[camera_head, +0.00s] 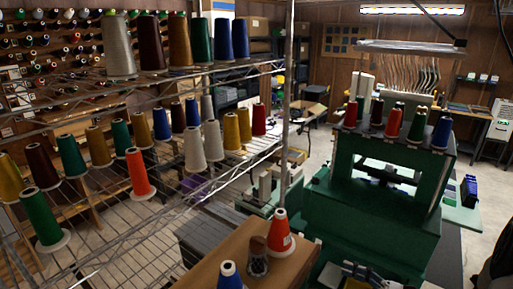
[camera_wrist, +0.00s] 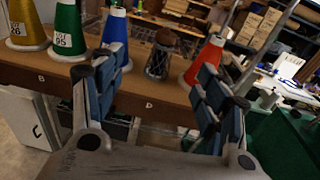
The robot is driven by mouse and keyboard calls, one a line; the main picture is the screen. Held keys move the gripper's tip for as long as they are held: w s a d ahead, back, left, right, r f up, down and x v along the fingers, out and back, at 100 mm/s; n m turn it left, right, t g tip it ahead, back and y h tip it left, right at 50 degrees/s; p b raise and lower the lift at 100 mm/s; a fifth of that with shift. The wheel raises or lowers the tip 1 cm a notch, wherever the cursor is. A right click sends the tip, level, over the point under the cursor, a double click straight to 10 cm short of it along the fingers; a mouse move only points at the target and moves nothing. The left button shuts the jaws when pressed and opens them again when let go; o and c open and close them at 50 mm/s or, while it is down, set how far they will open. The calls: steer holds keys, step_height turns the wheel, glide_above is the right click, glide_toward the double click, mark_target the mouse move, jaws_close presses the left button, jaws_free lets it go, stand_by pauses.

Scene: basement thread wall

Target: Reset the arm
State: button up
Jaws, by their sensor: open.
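My gripper (camera_wrist: 163,50) is open and empty in the wrist view, with blue pads on both fingers spread apart. Beyond the fingers, a brown wooden top (camera_wrist: 35,70) with letters on its front edge carries thread cones. A small dark jar with a brown top (camera_wrist: 159,54) stands between the fingertips in the picture, apart from them. A blue cone (camera_wrist: 116,30) is partly behind the left finger and an orange-red cone (camera_wrist: 204,58) is partly behind the right finger. A green cone (camera_wrist: 66,30) with a white label stands farther left. I cannot clearly make out my gripper in the head view.
The wooden top (camera_head: 205,270) lies at the bottom middle of the head view. A wire rack (camera_head: 130,245) full of thread cones fills the left. A green machine (camera_head: 370,225) with cones on top stands at right. Bare floor (camera_head: 335,150) shows between them.

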steer(key=s+a+r+n+g+h+b, duration=0.3)
steer(key=s+a+n+g+h+b, duration=0.2)
steer(key=s+a+n+g, duration=0.65)
steer(key=s+d+n+t+h+b, duration=0.2)
steer(key=s+n+t+h+b, duration=0.3)
steer(key=n, duration=0.8)
steer(key=s+r+t+h, duration=0.1)
steer(key=s+t+h, duration=0.1)
steer(key=s+h, duration=0.1)
steer(key=shift+h, duration=0.7)
steer(key=shift+s, duration=0.1)
steer(key=shift+c, duration=0.2)
